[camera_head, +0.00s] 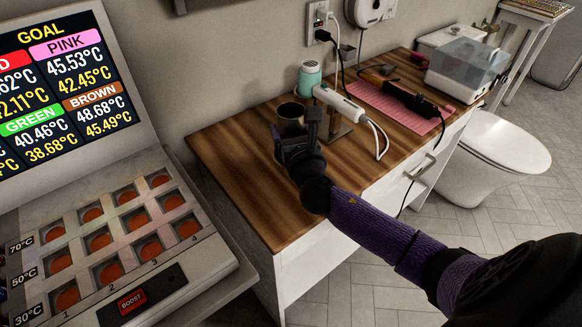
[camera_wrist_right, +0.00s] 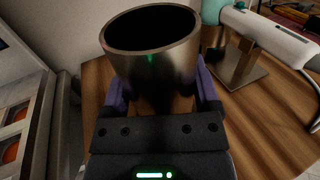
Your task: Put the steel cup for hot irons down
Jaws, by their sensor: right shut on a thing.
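The steel cup (camera_head: 291,112) is a dark-mouthed metal cylinder at the left part of the wooden counter top (camera_head: 235,140). In the right wrist view the cup (camera_wrist_right: 152,50) stands between the two purple-lined fingers of my right gripper (camera_wrist_right: 152,95), which is shut on it. The cup looks upright. In the head view my right gripper (camera_head: 298,135) hides the cup's lower part, and I cannot tell whether its base touches the wood. My left gripper is not in view.
A white styling iron (camera_head: 340,103) on a metal stand (camera_head: 333,130) and a teal-topped container (camera_head: 310,76) are close behind the cup. A pink mat (camera_head: 385,108) with a black-orange tool lies farther right. A heater panel (camera_head: 120,240) stands left. The counter's front left is clear.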

